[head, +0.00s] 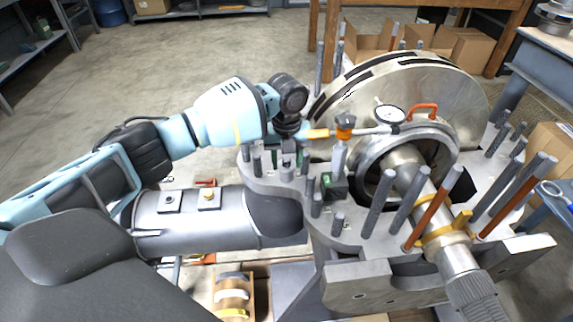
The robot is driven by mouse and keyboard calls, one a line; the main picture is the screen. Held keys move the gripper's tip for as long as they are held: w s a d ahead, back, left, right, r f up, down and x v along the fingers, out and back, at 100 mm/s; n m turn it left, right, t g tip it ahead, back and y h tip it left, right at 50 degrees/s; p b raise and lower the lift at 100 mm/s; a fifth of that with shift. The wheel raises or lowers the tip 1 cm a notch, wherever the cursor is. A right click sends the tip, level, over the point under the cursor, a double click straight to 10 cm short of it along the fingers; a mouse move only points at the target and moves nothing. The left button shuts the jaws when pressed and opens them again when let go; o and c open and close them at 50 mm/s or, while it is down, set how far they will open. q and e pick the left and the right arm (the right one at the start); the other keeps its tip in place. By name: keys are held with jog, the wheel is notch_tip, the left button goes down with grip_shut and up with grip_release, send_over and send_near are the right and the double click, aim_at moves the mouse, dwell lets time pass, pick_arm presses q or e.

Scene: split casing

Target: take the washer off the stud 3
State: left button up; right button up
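The split casing (268,185) has a flange with several upright grey studs. My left gripper (289,163) points down at the flange's left part, among short studs (310,187). Its fingers are small and partly hidden by my wrist, so I cannot tell whether they are open or shut. I cannot make out a washer there or tell which stud is stud 3. My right gripper is not in view.
A dial gauge (390,114) on an orange-jointed arm stands close right of my wrist. A dark green-topped block (335,187) sits on the flange. Tall grey rods (377,205) and the shaft (440,222) rise to the right. Open floor (130,75) lies behind my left arm.

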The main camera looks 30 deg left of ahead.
pick_arm(q)
jog(key=c, duration=0.4)
jog(key=shift+o, duration=0.2)
notch_tip(320, 180, up, 4)
jog(key=shift+f, duration=0.25)
jog(key=shift+s+a+r, duration=0.15)
jog(key=shift+s, duration=0.15)
jog(key=s+a+r+p, duration=0.1)
jog(key=s+a, duration=0.2)
jog(key=s, duration=1.2)
jog(key=shift+a+r, duration=0.2)
